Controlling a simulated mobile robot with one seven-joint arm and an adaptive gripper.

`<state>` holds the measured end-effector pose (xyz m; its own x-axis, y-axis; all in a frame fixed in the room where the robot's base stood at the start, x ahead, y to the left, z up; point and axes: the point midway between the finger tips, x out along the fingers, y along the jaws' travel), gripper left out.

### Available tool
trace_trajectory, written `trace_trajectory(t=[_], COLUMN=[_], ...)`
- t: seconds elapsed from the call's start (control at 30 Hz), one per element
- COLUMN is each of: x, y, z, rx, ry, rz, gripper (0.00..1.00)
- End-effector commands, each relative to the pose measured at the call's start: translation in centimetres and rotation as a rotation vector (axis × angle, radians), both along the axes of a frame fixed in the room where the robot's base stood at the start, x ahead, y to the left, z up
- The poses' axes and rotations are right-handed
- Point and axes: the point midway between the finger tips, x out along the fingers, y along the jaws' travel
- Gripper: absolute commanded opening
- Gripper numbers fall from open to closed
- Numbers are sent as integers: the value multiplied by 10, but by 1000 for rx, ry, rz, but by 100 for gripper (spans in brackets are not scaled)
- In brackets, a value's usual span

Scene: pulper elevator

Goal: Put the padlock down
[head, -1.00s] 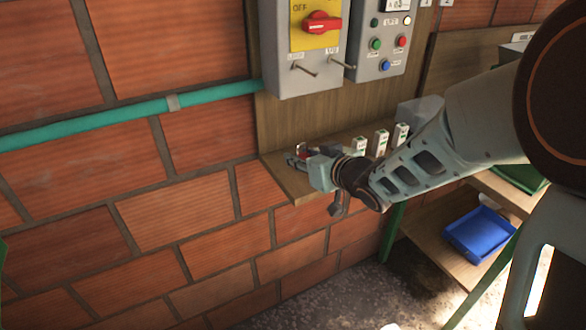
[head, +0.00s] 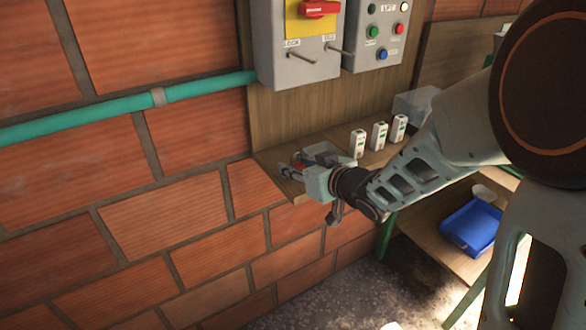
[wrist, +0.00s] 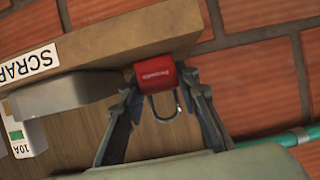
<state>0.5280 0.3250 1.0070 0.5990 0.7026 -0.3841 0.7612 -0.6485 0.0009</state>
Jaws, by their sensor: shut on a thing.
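The padlock has a red body with white lettering and a thin metal shackle, and it shows clearly in the wrist view (wrist: 160,73). My gripper (wrist: 161,84) is shut on the red body, one finger on each side. The shackle hangs toward the bottom of this tilted picture, between the fingers. In the head view my gripper (head: 291,170) is at the left end of the wooden shelf (head: 268,160). The padlock body is close against the shelf's edge in the wrist view; I cannot tell whether it touches.
Several white fuse-like blocks (head: 379,136) stand on the shelf to the right. A grey block-like thing (wrist: 75,95) lies beside my gripper. A "SCRAP" label (wrist: 30,64) is on the shelf edge. A switch box (head: 300,65) hangs above. A blue tray (head: 473,228) sits lower right.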

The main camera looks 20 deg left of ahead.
Motion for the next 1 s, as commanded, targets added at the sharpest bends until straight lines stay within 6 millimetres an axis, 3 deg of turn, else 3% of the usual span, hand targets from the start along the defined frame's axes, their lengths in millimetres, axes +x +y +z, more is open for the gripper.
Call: trace_trajectory(t=[0.27, 0.3, 0.43, 0.83, 1.0], x=[0, 0, 0, 0, -14], y=[0, 0, 0, 1, -18], z=[-3, -3, -2, 4, 13], rx=[1, 0, 0, 1, 1], ry=[-1, 0, 0, -1, -2], rz=[0, 0, 0, 0, -3], gripper=[2, 31, 46, 46, 46])
